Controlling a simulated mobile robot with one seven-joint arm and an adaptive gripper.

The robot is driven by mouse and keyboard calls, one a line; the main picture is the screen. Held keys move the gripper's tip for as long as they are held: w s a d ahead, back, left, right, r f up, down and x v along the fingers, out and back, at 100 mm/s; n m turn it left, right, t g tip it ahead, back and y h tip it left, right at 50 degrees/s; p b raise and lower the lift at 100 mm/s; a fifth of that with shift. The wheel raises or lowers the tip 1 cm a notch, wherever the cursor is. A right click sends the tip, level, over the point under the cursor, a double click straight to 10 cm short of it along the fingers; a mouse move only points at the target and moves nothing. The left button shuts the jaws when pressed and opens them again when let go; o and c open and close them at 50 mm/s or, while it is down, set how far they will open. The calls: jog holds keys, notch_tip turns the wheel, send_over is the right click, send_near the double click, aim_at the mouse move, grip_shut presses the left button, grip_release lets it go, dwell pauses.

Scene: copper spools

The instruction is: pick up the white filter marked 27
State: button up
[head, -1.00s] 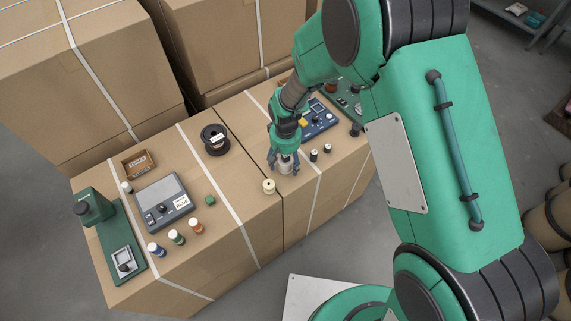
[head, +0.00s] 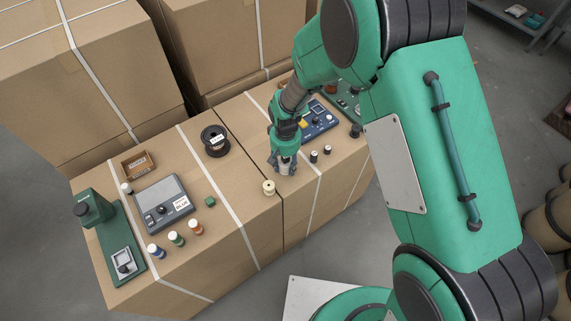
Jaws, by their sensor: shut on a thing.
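My gripper (head: 285,168) points down over the cardboard box top, right of the middle. It is shut on a small whitish cylinder (head: 286,171), partly covered by the fingers. I take this to be the white filter, but no number 27 can be read on it at this size. The cylinder is upright at the box top; I cannot tell whether it touches the surface.
A cream spool (head: 268,187) stands close left of my gripper. A blue panel (head: 319,121) lies behind. A black spool (head: 215,140), grey device (head: 163,206) and coloured bottles (head: 177,238) are left.

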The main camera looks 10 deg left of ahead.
aim_at(286, 160)
jog(key=shift+r, duration=0.1)
jog(key=shift+r, duration=0.5)
jog(key=r, duration=0.1)
jog(key=r+p, duration=0.1)
jog(key=shift+s+d+r, duration=0.15)
jog(key=shift+s+r, duration=0.15)
jog(key=s+d+p, duration=0.1)
jog(key=s+d, duration=0.2)
jog(key=s, duration=0.3)
jog(key=s+d+r+p, duration=0.1)
jog(key=s+d, duration=0.3)
jog(key=s, duration=0.3)
jog(key=shift+s+d, duration=0.2)
jog(key=shift+r+p, duration=0.1)
jog(key=shift+p, duration=0.2)
